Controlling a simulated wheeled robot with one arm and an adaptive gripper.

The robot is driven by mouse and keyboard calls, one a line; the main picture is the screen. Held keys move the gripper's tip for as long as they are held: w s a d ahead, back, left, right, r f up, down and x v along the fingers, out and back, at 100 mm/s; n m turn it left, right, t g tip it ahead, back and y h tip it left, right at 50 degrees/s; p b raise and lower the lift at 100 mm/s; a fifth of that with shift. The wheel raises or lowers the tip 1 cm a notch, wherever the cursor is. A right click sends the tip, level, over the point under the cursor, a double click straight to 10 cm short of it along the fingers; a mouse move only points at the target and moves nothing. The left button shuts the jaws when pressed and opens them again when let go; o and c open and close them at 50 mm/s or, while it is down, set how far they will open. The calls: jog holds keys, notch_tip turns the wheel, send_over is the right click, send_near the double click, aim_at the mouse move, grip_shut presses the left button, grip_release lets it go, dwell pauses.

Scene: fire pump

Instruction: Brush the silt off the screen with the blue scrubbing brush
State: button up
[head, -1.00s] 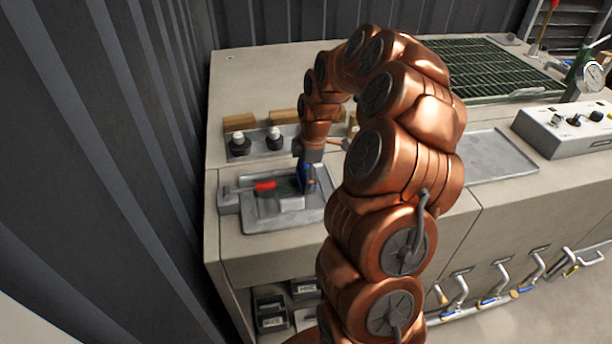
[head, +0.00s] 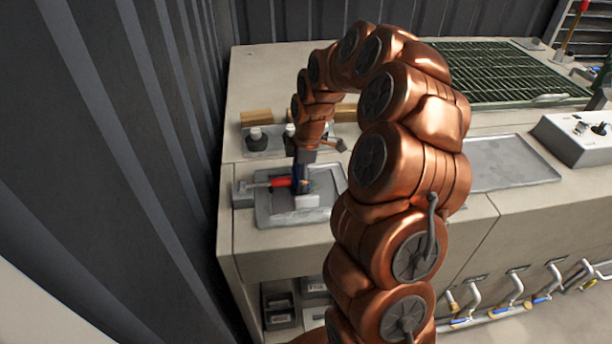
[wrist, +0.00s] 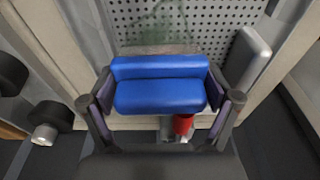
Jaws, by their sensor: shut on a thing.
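My gripper (wrist: 160,95) is shut on the blue scrubbing brush (wrist: 160,97), which lies crosswise between its two fingers. In the head view my gripper (head: 302,180) is low over the grey tray area at the left end of the bench, and only a little blue shows there. The perforated metal screen (wrist: 208,30) is just beyond the brush in the wrist view. A dull greenish-grey smear (wrist: 158,28), perhaps silt, shows on it. The brush hides the near part of the screen. I cannot tell whether its bristles touch.
A red-handled tool (head: 280,182) lies close beside the brush; its red part (wrist: 182,125) shows below the brush. A pale grey bar (wrist: 250,55) stands right of the screen. Dark knobs (head: 257,140) stand behind the tray. A corrugated wall (head: 150,150) is close on the left.

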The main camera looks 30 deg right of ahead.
aim_at(283, 179)
jog(key=shift+w+a+f, duration=0.1)
jog(key=shift+w+a, duration=0.1)
jog(key=shift+a, duration=0.35)
jog(key=shift+c, duration=0.4)
jog(key=shift+w+a, duration=0.15)
jog(key=shift+a, duration=0.25)
jog(key=c, duration=0.4)
jog(key=shift+w+a, duration=0.25)
jog(key=shift+a, duration=0.35)
jog(key=shift+w+a, duration=0.2)
jog(key=shift+a, duration=0.35)
jog(key=shift+c, duration=0.3)
jog(key=shift+w+a+r+b, duration=0.2)
jog(key=shift+w+a+b, duration=0.1)
jog(key=shift+a, duration=0.15)
jog(key=shift+s+d+r, duration=0.1)
jog(key=shift+d, duration=0.05)
